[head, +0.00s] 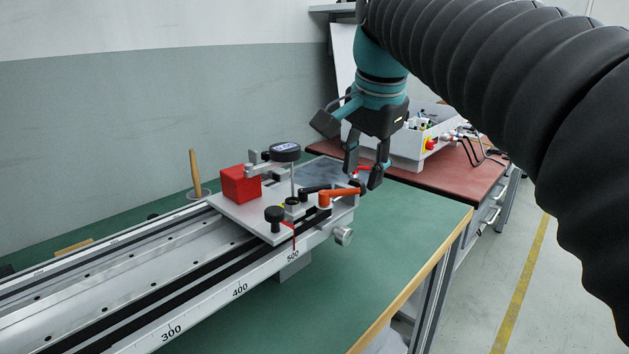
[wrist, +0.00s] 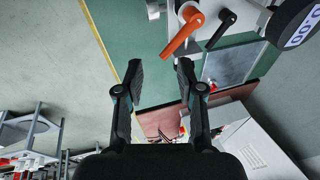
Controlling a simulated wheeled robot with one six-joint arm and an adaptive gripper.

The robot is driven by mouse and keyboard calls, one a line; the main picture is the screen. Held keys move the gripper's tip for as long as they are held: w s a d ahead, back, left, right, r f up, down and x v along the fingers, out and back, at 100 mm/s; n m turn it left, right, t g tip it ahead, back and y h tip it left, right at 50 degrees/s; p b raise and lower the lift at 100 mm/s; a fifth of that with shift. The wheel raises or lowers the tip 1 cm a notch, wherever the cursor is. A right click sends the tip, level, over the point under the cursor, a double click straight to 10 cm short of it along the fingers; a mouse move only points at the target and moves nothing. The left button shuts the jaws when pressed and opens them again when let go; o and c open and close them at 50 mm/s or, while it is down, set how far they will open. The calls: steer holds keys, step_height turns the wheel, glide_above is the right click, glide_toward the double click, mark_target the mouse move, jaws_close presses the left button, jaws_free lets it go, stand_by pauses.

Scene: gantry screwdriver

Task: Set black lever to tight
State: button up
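The black lever (head: 315,189) sits on the grey carriage plate (head: 246,216), just behind the orange lever (head: 339,198). In the wrist view the black lever (wrist: 222,27) lies to the right of the orange lever (wrist: 182,34), near the top edge. Both levers are apart from my fingers. My gripper (head: 363,182) hangs above the right end of the carriage, close to the orange lever's end in the head view. In the wrist view my gripper (wrist: 160,70) has its two fingers spread with nothing between them. The black lever's tight marking is not readable.
A round black gauge (head: 285,152) and a red block (head: 240,184) stand on the carriage. A black knob (head: 274,214) is at its front. The scaled rail (head: 205,306) runs left. A white box (head: 402,148) stands on the red-brown table behind. The green table (head: 415,235) is clear at right.

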mark_target(318, 187)
steer(key=w+a+r+m+g, duration=0.1)
steer(key=w+a+r+m, duration=0.5)
steer(key=w, duration=0.1)
steer(key=shift+m, duration=0.3)
steer(key=b+x, duration=0.5)
steer(key=x, duration=0.8)
steer(key=shift+f+b, duration=0.15)
steer(key=shift+b, duration=0.2)
